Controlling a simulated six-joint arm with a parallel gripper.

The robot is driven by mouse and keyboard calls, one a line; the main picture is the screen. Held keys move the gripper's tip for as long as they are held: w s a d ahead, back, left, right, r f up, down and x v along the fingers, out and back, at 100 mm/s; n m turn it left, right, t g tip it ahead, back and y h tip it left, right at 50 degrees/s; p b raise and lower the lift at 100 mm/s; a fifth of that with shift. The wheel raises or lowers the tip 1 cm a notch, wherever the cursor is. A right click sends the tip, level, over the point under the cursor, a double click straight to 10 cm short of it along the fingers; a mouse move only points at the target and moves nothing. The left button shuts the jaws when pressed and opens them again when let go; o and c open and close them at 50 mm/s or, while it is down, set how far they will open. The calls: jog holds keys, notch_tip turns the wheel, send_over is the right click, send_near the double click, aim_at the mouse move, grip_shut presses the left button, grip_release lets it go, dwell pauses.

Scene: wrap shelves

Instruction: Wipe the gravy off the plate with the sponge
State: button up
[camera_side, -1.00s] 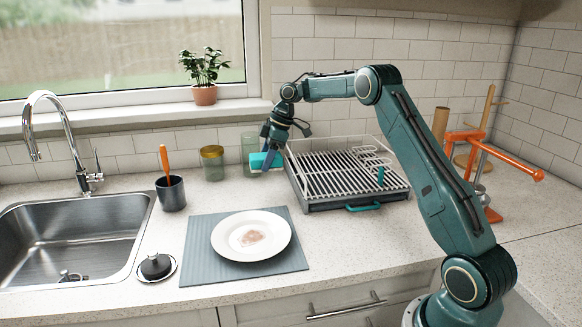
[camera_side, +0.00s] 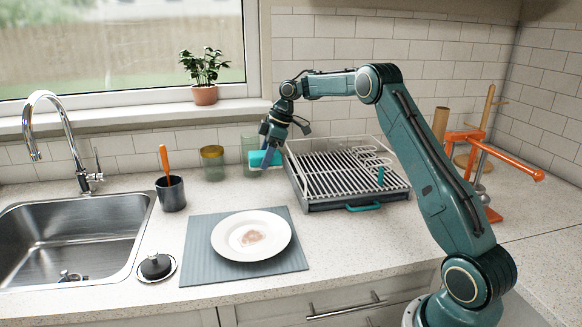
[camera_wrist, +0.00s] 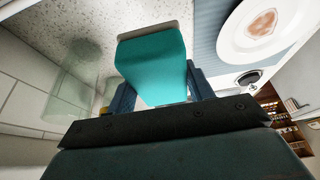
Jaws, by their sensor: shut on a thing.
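The white plate (camera_side: 277,249) lies on a grey-blue mat (camera_side: 205,262) near the front of the counter. A brownish gravy smear (camera_side: 251,237) is in the middle of the plate, and it also shows in the wrist view (camera_wrist: 262,23). My gripper (camera_side: 268,152) is shut on the teal sponge (camera_side: 260,159), which has a pale layer on its far face. The sponge (camera_wrist: 152,62) fills the space between the fingers in the wrist view. My gripper holds it above the counter, behind the plate and beside the dish rack, apart from the plate.
A dish rack (camera_side: 340,205) stands right of the sponge. A glass (camera_side: 249,146) and a lidded jar (camera_side: 212,163) are by the wall. A dark cup (camera_side: 171,194) with an orange-handled tool and a sink (camera_side: 70,235) are on the left. An orange clamp stand (camera_side: 490,160) is at right.

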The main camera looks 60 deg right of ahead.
jog(key=shift+w+a+m, duration=0.1)
jog(key=shift+a+m, duration=0.2)
jog(key=shift+a, duration=0.3)
jog(key=s+a+f+m+t+h, duration=0.1)
jog(key=s+a+m+h, duration=0.15)
jog(key=a+m, duration=0.8)
jog(key=s+a+m+g+h, duration=0.1)
jog(key=s+a+m+h, duration=0.2)
jog(key=s+a+m, duration=0.3)
jog(key=shift+s+f+m+h, duration=0.3)
jog(key=shift+s+m+h, duration=0.05)
jog(key=shift+s, duration=1.15)
jog(key=shift+a, duration=0.1)
